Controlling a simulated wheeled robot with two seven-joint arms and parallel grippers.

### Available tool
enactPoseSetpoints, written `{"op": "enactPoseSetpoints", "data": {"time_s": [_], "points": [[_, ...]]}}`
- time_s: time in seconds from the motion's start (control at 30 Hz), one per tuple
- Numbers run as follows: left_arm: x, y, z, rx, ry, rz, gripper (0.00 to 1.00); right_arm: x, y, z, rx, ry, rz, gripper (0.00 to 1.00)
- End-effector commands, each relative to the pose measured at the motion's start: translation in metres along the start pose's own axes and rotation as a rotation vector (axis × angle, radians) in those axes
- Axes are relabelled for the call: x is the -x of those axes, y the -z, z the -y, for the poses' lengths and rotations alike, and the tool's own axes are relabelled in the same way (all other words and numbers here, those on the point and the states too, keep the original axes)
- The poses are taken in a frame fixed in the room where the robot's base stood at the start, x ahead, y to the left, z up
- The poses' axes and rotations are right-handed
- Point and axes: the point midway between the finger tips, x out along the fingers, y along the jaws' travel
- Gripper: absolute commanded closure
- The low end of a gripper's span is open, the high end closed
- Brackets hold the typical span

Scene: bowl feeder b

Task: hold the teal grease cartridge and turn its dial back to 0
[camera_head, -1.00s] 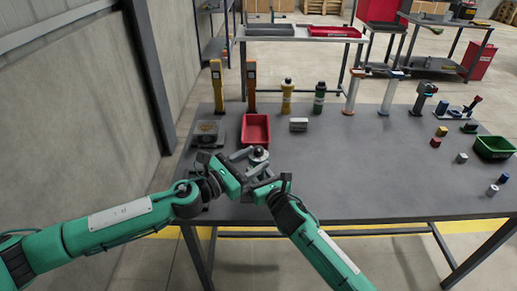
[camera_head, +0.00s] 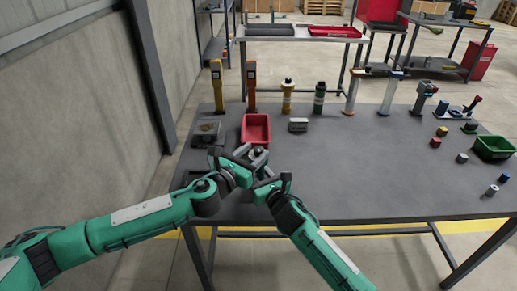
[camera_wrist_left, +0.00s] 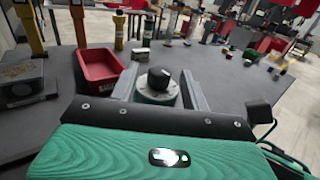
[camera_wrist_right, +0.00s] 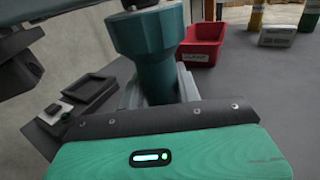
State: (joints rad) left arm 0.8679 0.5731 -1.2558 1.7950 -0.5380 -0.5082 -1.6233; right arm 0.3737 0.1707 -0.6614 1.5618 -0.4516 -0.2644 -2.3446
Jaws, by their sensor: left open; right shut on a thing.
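The teal grease cartridge (camera_wrist_right: 150,45) stands upright in my right gripper (camera_wrist_right: 158,88), whose fingers are shut on its narrower lower body. In the left wrist view the cartridge's top shows a black dial knob (camera_wrist_left: 158,78) on a grey-and-teal collar (camera_wrist_left: 156,95). My left gripper (camera_wrist_left: 159,84) is open, with one finger on each side of the knob and a gap on both sides. In the head view the left gripper (camera_head: 250,156) largely covers the cartridge. The dial's marks are too small to read.
A red bin (camera_head: 256,128) stands just behind the grippers, with a grey device (camera_head: 207,133) left of it and a small light box (camera_head: 298,125) to its right. Several bottles and upright tools line the table's back. A green bin (camera_head: 493,147) is far right. The table's middle is clear.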

Motion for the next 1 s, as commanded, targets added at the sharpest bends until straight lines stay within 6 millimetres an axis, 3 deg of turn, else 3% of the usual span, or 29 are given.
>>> {"op": "enactPoseSetpoints", "data": {"time_s": [0.2,0.57,0.8,1.0], "points": [[-0.024,0.000,0.000,0.000,0.001,0.000,0.54,0.000,0.000,0.000,0.000,0.000,0.000,1.00],[-0.028,0.001,0.000,0.000,0.001,-0.001,0.54,0.000,0.000,0.000,0.000,0.000,0.000,1.00],[-0.028,0.001,0.000,0.000,0.000,0.000,0.97,0.000,0.000,0.000,0.000,0.000,0.000,1.00],[-0.028,0.000,-0.001,-0.001,0.007,0.000,0.97,0.000,0.000,0.000,0.000,0.001,0.000,1.00]]}}
